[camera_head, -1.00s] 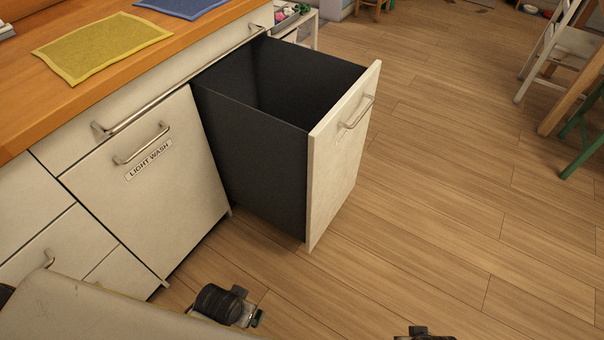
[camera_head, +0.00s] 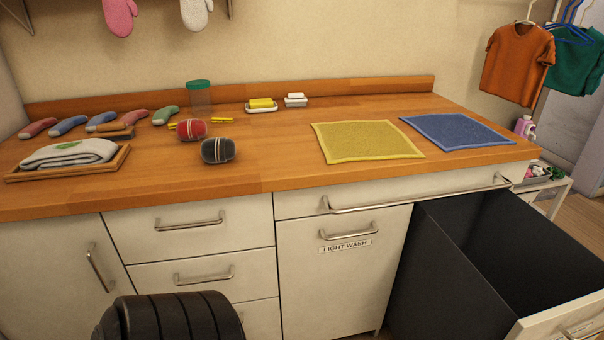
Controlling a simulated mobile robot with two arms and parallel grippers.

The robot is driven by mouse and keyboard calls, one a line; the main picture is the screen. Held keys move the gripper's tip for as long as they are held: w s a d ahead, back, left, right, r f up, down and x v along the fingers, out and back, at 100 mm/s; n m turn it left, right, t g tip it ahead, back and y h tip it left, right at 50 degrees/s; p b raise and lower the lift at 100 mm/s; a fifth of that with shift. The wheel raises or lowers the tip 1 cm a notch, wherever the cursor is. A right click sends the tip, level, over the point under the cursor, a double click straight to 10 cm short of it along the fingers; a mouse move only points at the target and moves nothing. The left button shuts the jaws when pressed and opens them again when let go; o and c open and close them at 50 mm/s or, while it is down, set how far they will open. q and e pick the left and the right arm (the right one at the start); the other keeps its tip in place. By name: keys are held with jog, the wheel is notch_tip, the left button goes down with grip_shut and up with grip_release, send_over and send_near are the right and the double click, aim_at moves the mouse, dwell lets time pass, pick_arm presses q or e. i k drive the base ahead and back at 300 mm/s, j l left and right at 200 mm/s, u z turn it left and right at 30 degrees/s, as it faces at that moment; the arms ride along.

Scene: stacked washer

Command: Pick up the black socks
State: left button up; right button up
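The black socks (camera_head: 217,150) are a dark rolled bundle with a light band. They lie on the wooden counter (camera_head: 262,180) near its front edge, left of the middle. A similar red rolled bundle (camera_head: 192,129) lies just behind and to the left of them. A black ribbed part of my arm shows at the bottom left, in front of the drawers. Neither gripper's fingers are in view, and nothing touches the socks.
A yellow cloth (camera_head: 366,141) and a blue cloth (camera_head: 456,131) lie to the right. A tray with a folded towel (camera_head: 70,153) is at the left. Soap dishes and a green-lidded jar (camera_head: 199,97) stand behind. The dark bin drawer (camera_head: 480,250) stands open at lower right.

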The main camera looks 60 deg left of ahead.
aim_at(217, 149)
jog(key=u, duration=2.3)
